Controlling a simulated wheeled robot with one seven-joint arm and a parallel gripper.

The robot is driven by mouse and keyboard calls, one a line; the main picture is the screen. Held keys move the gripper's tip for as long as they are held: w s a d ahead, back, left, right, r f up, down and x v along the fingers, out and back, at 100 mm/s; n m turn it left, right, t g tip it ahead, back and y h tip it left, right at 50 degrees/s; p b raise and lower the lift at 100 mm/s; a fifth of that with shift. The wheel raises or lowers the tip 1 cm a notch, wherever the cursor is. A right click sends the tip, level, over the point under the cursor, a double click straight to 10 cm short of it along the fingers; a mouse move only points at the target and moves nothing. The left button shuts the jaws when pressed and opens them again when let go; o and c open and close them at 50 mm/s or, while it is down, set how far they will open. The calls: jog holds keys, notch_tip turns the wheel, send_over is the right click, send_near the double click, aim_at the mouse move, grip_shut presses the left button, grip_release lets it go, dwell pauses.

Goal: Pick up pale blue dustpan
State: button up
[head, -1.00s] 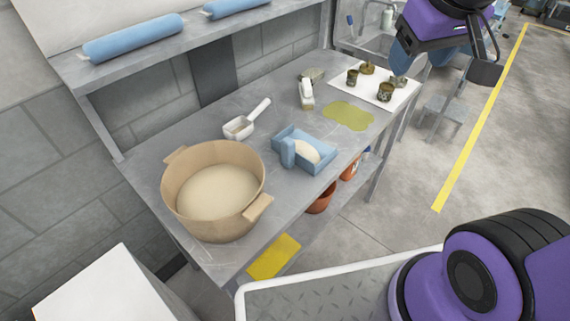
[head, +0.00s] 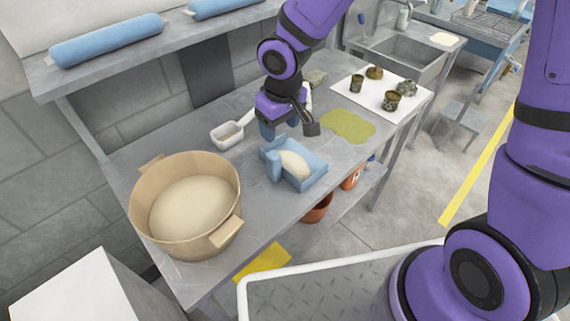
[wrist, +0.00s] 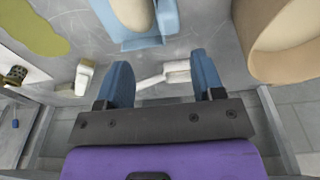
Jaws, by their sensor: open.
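The pale blue dustpan (head: 311,173) lies on the grey workbench, with a cream rounded object (head: 293,164) resting in it and a blue upright part at its left. In the wrist view the dustpan (wrist: 145,43) shows only in part at the top edge, cut off by the frame. My gripper (head: 280,128) is above the bench, just behind the dustpan in the head view. In the wrist view my gripper (wrist: 163,72) has its two blue fingers wide apart with nothing between them in grip. It is apart from the dustpan.
A white scoop (head: 228,135) lies left of my gripper; a large tan pot (head: 226,232) stands at the bench's near left. A yellow-green patch (head: 348,125) and a white sheet (head: 375,100) with several dark metal parts lie to the right. Blue rolls (head: 107,40) lie on the shelf above.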

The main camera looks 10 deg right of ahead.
aim_at(273, 153)
jog(key=shift+s+a+f, duration=0.1)
jog(key=shift+a+f, duration=0.45)
jog(key=shift+f, duration=0.2)
jog(key=shift+w+a+f, duration=0.1)
jog(key=shift+w+f, duration=0.05)
jog(key=shift+f, duration=1.55)
jog(key=shift+w+a+f, duration=0.15)
jog(key=shift+w+f, duration=0.05)
jog(key=shift+f, duration=1.5)
jog(key=shift+w+a+f, duration=0.1)
jog(key=shift+w+f, duration=0.05)
jog(key=shift+f, duration=1.55)
grip_shut()
jog(key=shift+r, duration=0.1)
